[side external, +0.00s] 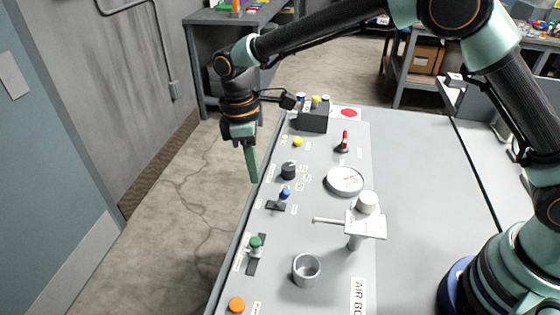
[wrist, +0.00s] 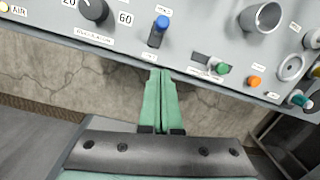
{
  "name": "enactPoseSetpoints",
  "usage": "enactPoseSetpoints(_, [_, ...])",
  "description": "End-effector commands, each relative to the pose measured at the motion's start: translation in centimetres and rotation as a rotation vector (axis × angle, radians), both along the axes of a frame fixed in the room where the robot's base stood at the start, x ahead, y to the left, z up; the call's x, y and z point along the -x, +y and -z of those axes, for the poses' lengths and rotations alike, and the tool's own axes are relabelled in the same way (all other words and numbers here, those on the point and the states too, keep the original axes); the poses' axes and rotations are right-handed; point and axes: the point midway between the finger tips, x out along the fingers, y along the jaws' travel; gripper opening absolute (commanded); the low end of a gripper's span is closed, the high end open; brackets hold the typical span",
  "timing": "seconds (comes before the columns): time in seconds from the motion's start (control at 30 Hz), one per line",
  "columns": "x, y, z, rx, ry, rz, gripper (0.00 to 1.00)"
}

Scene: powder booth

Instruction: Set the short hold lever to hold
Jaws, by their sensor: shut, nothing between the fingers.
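The panel (side external: 330,250) carries a blue-knobbed lever (side external: 284,194) and a green-knobbed lever (side external: 256,243), each in a dark slot. A red lever (side external: 345,141) stands farther back. The labels are too small to tell which is the hold lever. In the wrist view the blue lever (wrist: 160,28) is above the fingertips and the green lever (wrist: 222,69) is to their right. My gripper (side external: 251,180) points down beside the panel's left edge, apart from the levers. Its green fingers (wrist: 160,72) are shut and empty.
A black dial (side external: 288,170), a round gauge (side external: 345,181), a grey cup (side external: 306,270) and an orange button (side external: 236,304) sit on the panel. A white bracket (side external: 365,222) with a rod stands up mid-panel. Bare floor (side external: 190,200) lies left of it.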

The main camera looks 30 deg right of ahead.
Motion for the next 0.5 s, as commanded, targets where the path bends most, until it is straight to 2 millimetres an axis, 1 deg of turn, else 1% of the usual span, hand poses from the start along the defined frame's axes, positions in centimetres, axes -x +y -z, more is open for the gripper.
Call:
enactPoseSetpoints(0.33, [2.1,-2.8,-3.9,-0.005,-0.002,0.001,0.0])
enactPoseSetpoints(0.5, [3.0,-4.0,-5.4,-0.006,0.0,0.002,0.0])
